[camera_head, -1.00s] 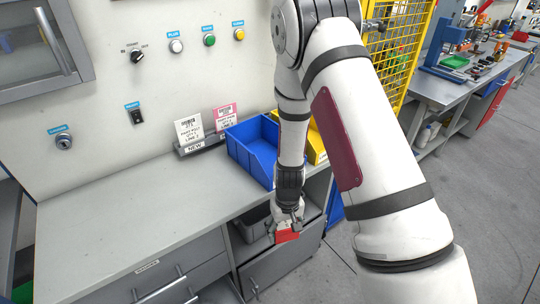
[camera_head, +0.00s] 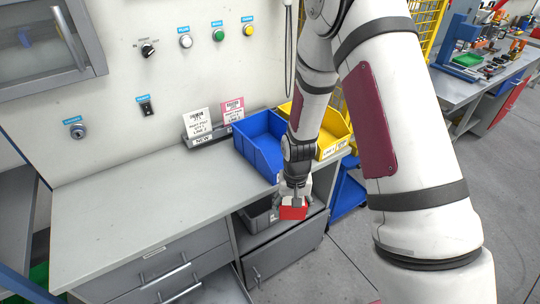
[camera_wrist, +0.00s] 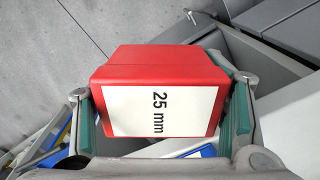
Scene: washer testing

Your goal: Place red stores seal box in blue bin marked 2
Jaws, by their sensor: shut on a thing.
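My gripper (camera_head: 292,199) is shut on the red box (camera_head: 293,212), in front of the workbench's right end and above the open lower drawer area. In the wrist view the red box (camera_wrist: 160,62) sits between my two green-padded fingers (camera_wrist: 163,120). Its white label reads "25 mm". The blue bin (camera_head: 262,147) stands on the bench top against the wall, behind and left of my gripper. It looks empty. My arm hides part of its right side, and I cannot read a number on it.
A yellow bin (camera_head: 334,131) stands right of the blue bin, partly behind my arm. Two label cards, one white (camera_head: 197,122) and one pink (camera_head: 233,110), stand left of the blue bin. The grey bench top (camera_head: 140,188) is clear. A grey container (camera_head: 259,215) sits below the bench.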

